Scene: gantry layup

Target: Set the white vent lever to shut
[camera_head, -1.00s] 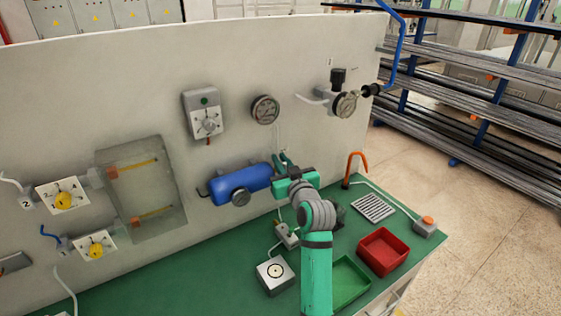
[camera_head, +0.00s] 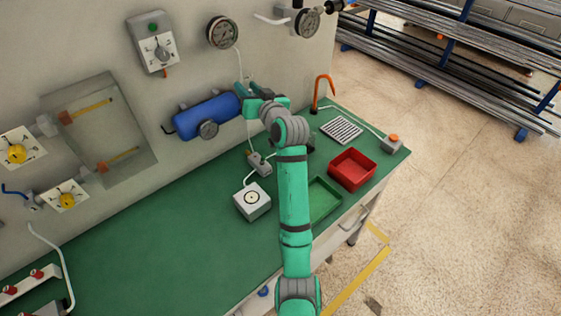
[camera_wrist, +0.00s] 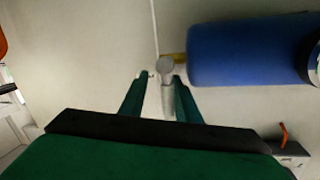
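In the wrist view a pale grey-white lever (camera_wrist: 167,85) with a rounded end stands against the wall panel, beside the end of the blue tank (camera_wrist: 245,50) and a small brass-coloured fitting. My gripper (camera_wrist: 160,80) is open, with its two green fingers on either side of the lever. The right finger is close to the lever and a gap shows on the left; I cannot tell whether either touches. In the head view my gripper (camera_head: 243,90) is at the right end of the blue tank (camera_head: 208,115), and the lever is hidden behind it.
Below are a white box (camera_head: 252,202) with a round mark, a green tray (camera_head: 322,204) and a red tray (camera_head: 352,170). An orange hook (camera_head: 321,92) stands to the right. A gauge (camera_head: 222,32) is above.

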